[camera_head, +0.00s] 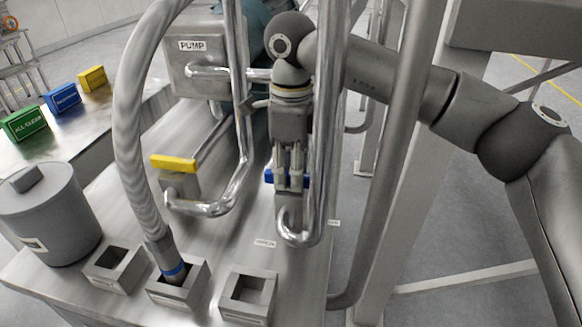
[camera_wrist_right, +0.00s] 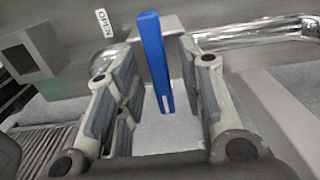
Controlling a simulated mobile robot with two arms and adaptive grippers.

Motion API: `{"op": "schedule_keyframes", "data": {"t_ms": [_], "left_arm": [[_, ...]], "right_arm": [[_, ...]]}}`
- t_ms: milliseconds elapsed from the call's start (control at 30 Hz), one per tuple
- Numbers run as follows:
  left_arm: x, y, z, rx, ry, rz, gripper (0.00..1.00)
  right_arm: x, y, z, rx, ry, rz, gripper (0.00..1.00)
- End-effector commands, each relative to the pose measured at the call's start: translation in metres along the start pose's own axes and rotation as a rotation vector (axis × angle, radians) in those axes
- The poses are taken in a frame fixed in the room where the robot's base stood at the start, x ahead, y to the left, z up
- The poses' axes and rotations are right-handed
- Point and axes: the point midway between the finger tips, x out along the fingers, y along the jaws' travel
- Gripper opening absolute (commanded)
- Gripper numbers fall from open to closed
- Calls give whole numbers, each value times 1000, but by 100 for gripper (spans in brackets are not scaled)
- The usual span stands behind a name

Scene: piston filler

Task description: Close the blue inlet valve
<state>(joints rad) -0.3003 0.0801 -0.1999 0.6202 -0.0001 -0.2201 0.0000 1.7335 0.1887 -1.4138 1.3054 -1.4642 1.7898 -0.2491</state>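The blue inlet valve handle (camera_head: 305,180) shows low in the middle of the head view, partly hidden behind my right gripper (camera_head: 289,183). In the right wrist view the blue handle (camera_wrist_right: 154,62) is a long narrow bar standing between the two fingers of my right gripper (camera_wrist_right: 160,95). The fingers are open, with a gap on each side of the bar. An OPEN label (camera_wrist_right: 106,23) is on the surface to the left of the handle. My left gripper is not in view.
A yellow valve handle (camera_head: 173,162) is to the left. A ribbed hose (camera_head: 130,120) ends in the middle of several square sockets. Metal pipes (camera_head: 326,100) stand close to my right gripper. A grey canister (camera_head: 47,215) and green, blue and yellow blocks are at the left.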

Motion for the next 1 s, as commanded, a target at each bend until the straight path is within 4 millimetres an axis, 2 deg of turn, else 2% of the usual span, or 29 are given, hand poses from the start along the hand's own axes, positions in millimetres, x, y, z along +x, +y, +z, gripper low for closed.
{"op": "schedule_keyframes", "data": {"t_ms": [167,267,700,833,1000], "left_arm": [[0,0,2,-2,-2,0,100],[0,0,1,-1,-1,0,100],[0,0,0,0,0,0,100],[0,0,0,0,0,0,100],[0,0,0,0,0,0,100]], "right_arm": [[-1,0,0,1,1,1,36],[-10,0,0,1,1,0,36],[-97,0,0,2,0,-1,36],[-112,0,0,1,1,-1,36],[-120,0,0,0,0,1,36]]}}
